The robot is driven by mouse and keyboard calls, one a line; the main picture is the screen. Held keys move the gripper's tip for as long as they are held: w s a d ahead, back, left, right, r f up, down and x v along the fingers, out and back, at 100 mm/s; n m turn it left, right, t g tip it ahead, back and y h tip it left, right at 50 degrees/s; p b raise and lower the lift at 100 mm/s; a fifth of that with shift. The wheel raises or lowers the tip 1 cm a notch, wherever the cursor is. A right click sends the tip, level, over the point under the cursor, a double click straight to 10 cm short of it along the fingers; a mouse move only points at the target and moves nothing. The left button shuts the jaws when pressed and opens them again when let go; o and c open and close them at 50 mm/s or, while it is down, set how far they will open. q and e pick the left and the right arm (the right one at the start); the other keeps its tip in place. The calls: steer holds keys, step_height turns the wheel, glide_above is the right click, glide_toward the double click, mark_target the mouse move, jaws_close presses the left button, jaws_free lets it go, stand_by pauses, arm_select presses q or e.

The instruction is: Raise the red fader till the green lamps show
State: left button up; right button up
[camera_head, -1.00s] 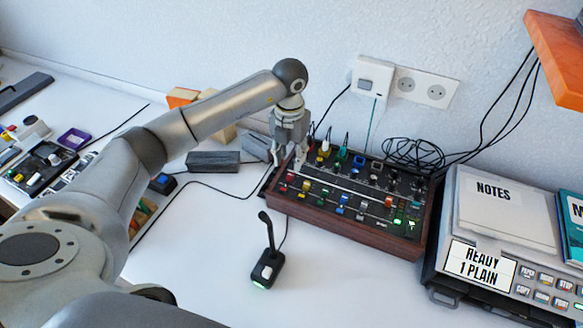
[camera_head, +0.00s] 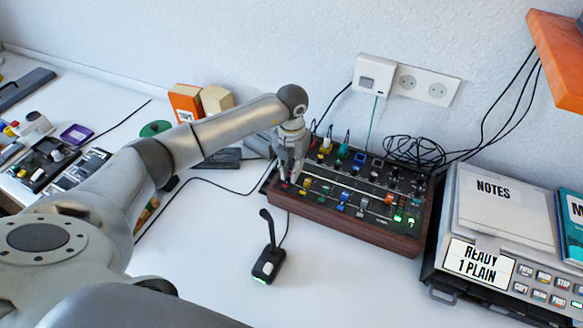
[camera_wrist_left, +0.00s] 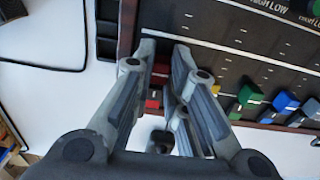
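The mixer (camera_head: 345,226) is a dark panel in a brown wooden case with coloured fader caps and knobs. Small green lights (camera_head: 411,220) glow at its right end. My left gripper (camera_head: 290,177) points down over the mixer's left end, at the red fader (camera_head: 284,185). In the left wrist view my left gripper (camera_wrist_left: 162,62) is open, its fingers apart on either side of red caps (camera_wrist_left: 157,72). I cannot tell whether a finger touches them. The fingers hide part of the red fader. My right gripper is not in view.
A small desk microphone (camera_head: 268,262) stands in front of the mixer. A grey machine (camera_head: 470,225) with a "READY 1 PLAIN" display is at right. Coiled black cables (camera_head: 413,152) lie behind the mixer.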

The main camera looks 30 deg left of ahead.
arm_select(q)
jaws_close()
steer(key=shift+w+f+b, duration=0.15)
steer(key=shift+w+b, duration=0.85)
steer(key=shift+w, duration=0.1)
steer(key=shift+w+a, duration=0.1)
steer(key=shift+w, duration=0.1)
steer(key=o, duration=0.8)
jaws_free()
steer(key=shift+c, duration=0.2)
steer(key=shift+r, duration=0.25)
